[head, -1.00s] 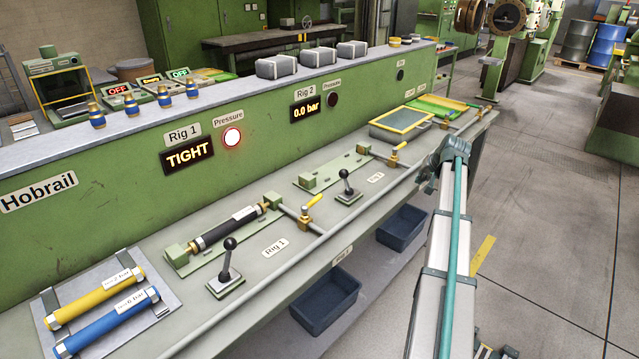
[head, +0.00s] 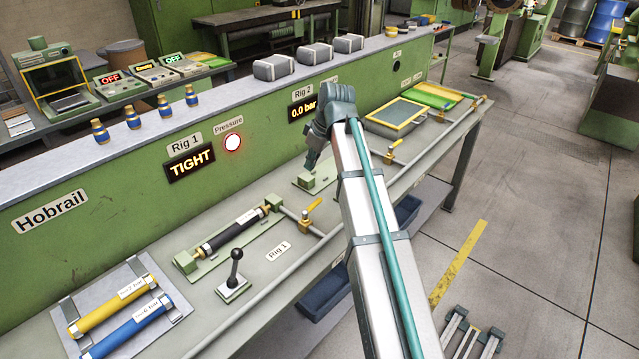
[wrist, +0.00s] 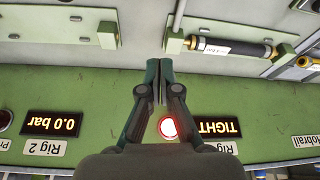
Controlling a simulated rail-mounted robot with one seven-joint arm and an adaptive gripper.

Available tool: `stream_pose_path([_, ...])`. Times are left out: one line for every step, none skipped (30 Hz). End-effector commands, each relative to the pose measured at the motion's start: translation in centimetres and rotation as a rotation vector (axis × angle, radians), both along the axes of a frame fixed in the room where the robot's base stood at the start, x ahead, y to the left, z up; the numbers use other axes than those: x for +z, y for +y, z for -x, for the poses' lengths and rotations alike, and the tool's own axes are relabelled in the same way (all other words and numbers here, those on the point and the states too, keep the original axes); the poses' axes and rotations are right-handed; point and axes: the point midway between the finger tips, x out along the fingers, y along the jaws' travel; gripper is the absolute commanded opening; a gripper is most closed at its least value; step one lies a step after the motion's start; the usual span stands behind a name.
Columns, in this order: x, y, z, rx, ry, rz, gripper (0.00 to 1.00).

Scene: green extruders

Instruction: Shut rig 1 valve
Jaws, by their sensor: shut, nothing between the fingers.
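The rig 1 valve (head: 305,219) sits on the short pipe at the right end of rig 1 in the head view. Its yellow lever (head: 314,205) points up and right, across the pipe. A black hose (head: 234,230) lies in the rig 1 fixture; it also shows in the wrist view (wrist: 235,48). My gripper (head: 311,165) is above the bench near rig 2's fixture, beyond the valve and apart from it. In the wrist view its fingers (wrist: 160,66) are together and empty. I cannot make out the valve in the wrist view.
The rig 1 display (head: 190,163) reads TIGHT and its pressure lamp (head: 232,142) is lit. A black-knobbed lever (head: 236,268) stands in front of rig 1. Yellow (head: 112,305) and blue (head: 130,327) hoses lie at left. The rig 2 display (head: 303,109) reads 0.0 bar.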

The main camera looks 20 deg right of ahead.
Motion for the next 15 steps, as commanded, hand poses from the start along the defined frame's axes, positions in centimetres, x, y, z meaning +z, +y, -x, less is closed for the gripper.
stream_pose_path([0.0, 0.3, 0.1, 0.009, 0.001, 0.002, 0.0])
stream_pose_path([-0.1, 0.4, 0.1, 0.011, 0.002, 0.003, 0.0])
stream_pose_path([-0.3, 0.5, 0.1, 0.013, 0.001, 0.003, 0.0])
stream_pose_path([-0.5, 0.6, 0.0, 0.013, 0.001, 0.003, 0.0])
stream_pose_path([-0.8, 0.6, -0.1, 0.012, 0.001, 0.003, 0.0])
stream_pose_path([-1.2, 0.7, -0.2, 0.012, 0.003, 0.003, 0.0])
stream_pose_path([-1.5, 0.8, -0.2, 0.012, 0.004, 0.002, 0.0])
stream_pose_path([-1.9, 0.9, -0.3, 0.012, 0.004, 0.002, 0.0])
stream_pose_path([-2.4, 1.0, -0.5, 0.012, 0.003, 0.003, 0.0])
stream_pose_path([-2.8, 1.1, -0.6, 0.012, 0.003, 0.003, 0.0])
stream_pose_path([-3.3, 1.2, -0.7, 0.011, 0.005, 0.002, 0.0])
stream_pose_path([-3.9, 1.4, -0.9, 0.011, 0.003, 0.002, 0.0])
stream_pose_path([-4.4, 1.5, -1.0, 0.011, 0.003, 0.002, 0.0])
stream_pose_path([-4.9, 1.6, -1.1, 0.011, 0.005, 0.002, 0.0])
stream_pose_path([-5.5, 1.7, -1.3, 0.01, 0.003, 0.002, 0.0])
